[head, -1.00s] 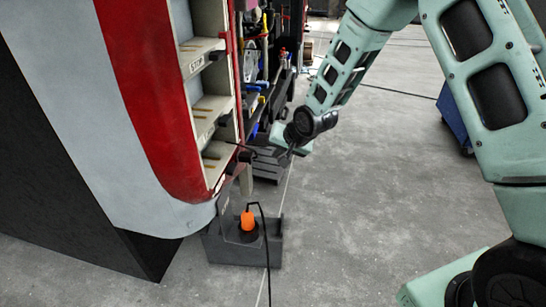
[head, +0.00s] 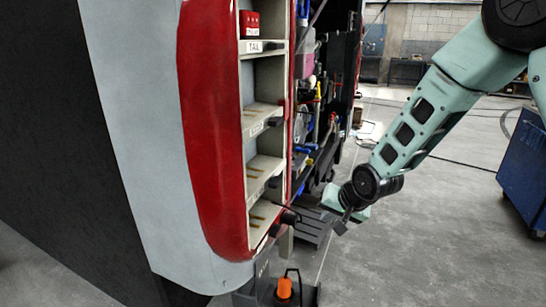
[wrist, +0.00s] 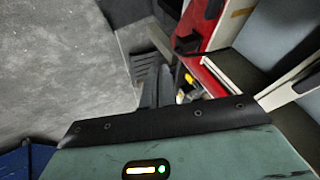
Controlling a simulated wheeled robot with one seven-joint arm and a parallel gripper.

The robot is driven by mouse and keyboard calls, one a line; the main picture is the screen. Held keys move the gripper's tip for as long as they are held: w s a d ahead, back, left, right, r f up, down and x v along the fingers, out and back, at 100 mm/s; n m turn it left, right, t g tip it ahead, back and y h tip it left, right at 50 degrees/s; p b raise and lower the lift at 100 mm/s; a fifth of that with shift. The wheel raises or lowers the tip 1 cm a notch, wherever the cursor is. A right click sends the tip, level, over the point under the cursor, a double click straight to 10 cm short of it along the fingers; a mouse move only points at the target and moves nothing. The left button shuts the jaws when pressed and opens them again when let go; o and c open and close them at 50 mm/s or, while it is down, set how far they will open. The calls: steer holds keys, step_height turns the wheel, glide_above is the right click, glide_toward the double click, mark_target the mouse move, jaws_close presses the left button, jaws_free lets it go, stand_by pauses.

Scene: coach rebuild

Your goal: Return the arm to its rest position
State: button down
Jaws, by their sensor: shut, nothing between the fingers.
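My arm (head: 428,112) reaches down from the upper right in the head view, its green links bent toward the open side of the coach. My gripper (head: 341,226) hangs at its end beside the lower shelves, apart from them above the floor. It is small and dark in this view; it is shut, with nothing seen held in it.
The red and grey coach panel (head: 213,130) with labelled shelves (head: 262,165) stands left of the arm. A red box (head: 250,24) sits on the top shelf. A grey tray (head: 245,296) with an orange item (head: 284,287) is below. A blue cabinet (head: 524,165) stands right; floor between is open.

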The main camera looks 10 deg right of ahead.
steer(key=s+a+r+n+g, duration=0.2)
steer(key=s+a+r+n, duration=0.15)
steer(key=s, duration=0.35)
steer(key=s+a+r+n+g, duration=0.1)
steer(key=s+a+r+n, duration=0.2)
steer(key=s, duration=0.4)
steer(key=s+r+n+g+h, duration=0.1)
steer(key=s+r+n, duration=0.1)
steer(key=s, duration=0.8)
steer(key=s+r+n+g+h, duration=0.1)
steer(key=s+r+n+g, duration=0.1)
steer(key=s, duration=0.8)
steer(key=shift+r+n+p, duration=0.2)
steer(key=shift+n+p, duration=0.25)
steer(key=shift+n, duration=0.1)
steer(key=shift+w+a, duration=0.1)
steer(key=shift+a, duration=0.05)
